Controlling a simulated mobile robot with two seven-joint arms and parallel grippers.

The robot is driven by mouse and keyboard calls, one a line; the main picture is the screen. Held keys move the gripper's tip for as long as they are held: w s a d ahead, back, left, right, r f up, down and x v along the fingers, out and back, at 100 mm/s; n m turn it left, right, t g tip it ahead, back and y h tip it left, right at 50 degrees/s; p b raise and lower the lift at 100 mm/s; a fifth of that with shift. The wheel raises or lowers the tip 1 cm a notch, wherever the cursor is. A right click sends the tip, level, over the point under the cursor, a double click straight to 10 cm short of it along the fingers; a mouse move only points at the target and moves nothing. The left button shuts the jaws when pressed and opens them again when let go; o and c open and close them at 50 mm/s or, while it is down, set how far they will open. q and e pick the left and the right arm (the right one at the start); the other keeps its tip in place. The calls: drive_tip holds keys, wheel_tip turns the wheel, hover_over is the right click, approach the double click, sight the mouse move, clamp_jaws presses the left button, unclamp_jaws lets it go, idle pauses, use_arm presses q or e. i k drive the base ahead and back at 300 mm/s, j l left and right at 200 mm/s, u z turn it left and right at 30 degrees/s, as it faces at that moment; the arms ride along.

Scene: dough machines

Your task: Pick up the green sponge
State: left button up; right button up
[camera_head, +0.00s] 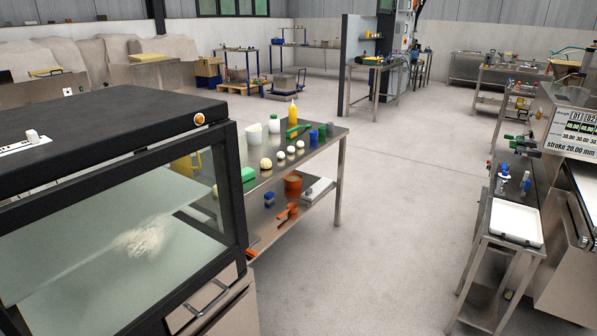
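The glass-fronted cabinet (110,120) fills the left front. Pale dough balls (266,163), a yellow bottle (293,112) and a long green item (298,130) share the tabletop. An orange pot (293,185) stands on the lower shelf. The floor (400,190) right of the table is clear.

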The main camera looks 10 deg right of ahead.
sight(248, 173)
drive_tip(key=i+l+u, duration=0.1)
drive_tip(key=u, duration=0.4)
drive_tip(key=l+u, duration=0.15)
drive_tip(key=u, duration=0.35)
drive_tip(key=i+l+u, duration=0.1)
drive_tip(key=u, duration=0.35)
drive_tip(key=l+u, duration=0.35)
drive_tip(key=l, duration=0.2)
drive_tip(key=k+l+u, duration=0.1)
drive_tip(key=l+u, duration=0.25)
drive_tip(key=l, duration=0.2)
drive_tip(key=l+u, duration=0.1)
drive_tip(key=l, duration=0.25)
drive_tip(key=k+l+u, duration=0.1)
drive_tip(key=l, duration=0.25)
drive_tip(key=k+l+u, duration=0.1)
drive_tip(key=l, duration=0.25)
drive_tip(key=k+l, duration=0.1)
drive_tip(key=l, duration=0.25)
drive_tip(key=k+l, duration=0.15)
drive_tip(key=l, duration=0.2)
drive_tip(key=k+l, duration=0.1)
drive_tip(key=l, duration=0.25)
drive_tip(key=u, duration=0.05)
